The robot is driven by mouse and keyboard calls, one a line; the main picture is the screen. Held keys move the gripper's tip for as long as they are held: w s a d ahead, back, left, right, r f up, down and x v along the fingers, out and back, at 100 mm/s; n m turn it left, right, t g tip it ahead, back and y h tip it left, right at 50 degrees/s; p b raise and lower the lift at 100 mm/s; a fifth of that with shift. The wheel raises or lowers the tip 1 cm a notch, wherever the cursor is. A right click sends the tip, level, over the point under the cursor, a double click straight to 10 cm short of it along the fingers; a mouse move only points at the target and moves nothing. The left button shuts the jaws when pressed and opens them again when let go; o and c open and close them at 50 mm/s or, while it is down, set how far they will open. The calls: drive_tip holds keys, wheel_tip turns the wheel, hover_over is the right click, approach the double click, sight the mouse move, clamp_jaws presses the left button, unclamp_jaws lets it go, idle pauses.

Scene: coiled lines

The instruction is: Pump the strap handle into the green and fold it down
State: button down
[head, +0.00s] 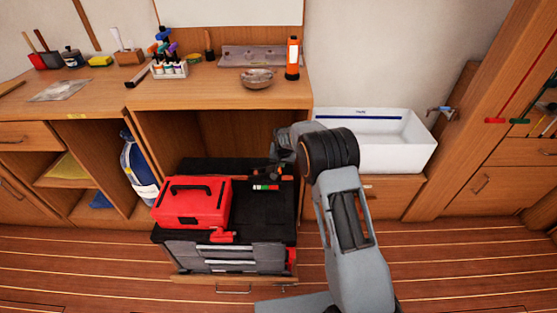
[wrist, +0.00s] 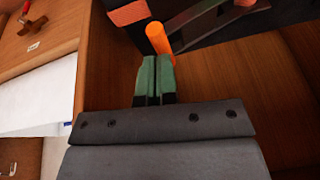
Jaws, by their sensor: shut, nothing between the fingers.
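My gripper (wrist: 155,62) is shut and empty, its two green-padded fingers together. In the wrist view an orange rounded grip (wrist: 158,37) lies right at the fingertips; I cannot tell whether they touch it. A dark bar (wrist: 200,22) runs beside this grip and may belong to the strap handle. An orange band (wrist: 129,13) lies at the top edge. In the head view a small strip with green, white and red parts (head: 265,187) lies on the black chest top (head: 262,210). My gripper (head: 262,172) is behind that strip; the strap handle is hard to make out there.
A red toolbox (head: 192,204) sits on the left of the chest. A white sink (head: 385,140) is at right, behind my arm. The plank floor in front is mostly clear.

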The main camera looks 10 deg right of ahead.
drive_tip(key=shift+d+f+b, duration=0.35)
drive_tip(key=shift+d+f, duration=0.3)
drive_tip(key=shift+f, duration=0.25)
drive_tip(key=shift+s+d+f+b, duration=0.1)
drive_tip(key=shift+d+f+b, duration=0.2)
drive_tip(key=shift+f, duration=0.3)
drive_tip(key=shift+d+f+b, duration=0.25)
drive_tip(key=shift+f, duration=0.3)
drive_tip(key=p+v, duration=0.3)
drive_tip(key=v, duration=1.1)
drive_tip(key=s+f+n+g, duration=0.1)
drive_tip(key=s+f+g, duration=0.1)
drive_tip(key=s, duration=0.3)
drive_tip(key=s+d+r+n+t+p, duration=0.1)
drive_tip(key=s+r+p, duration=0.9)
drive_tip(key=s+r, duration=0.3)
drive_tip(key=s+d+r+n+p, duration=0.1)
drive_tip(key=s+r+p, duration=0.9)
drive_tip(key=r, duration=1)
drive_tip(key=s+d, duration=0.1)
drive_tip(key=s, duration=0.2)
drive_tip(key=shift+r+t, duration=0.3)
drive_tip(key=shift+t, duration=0.1)
drive_tip(key=shift+d, duration=0.1)
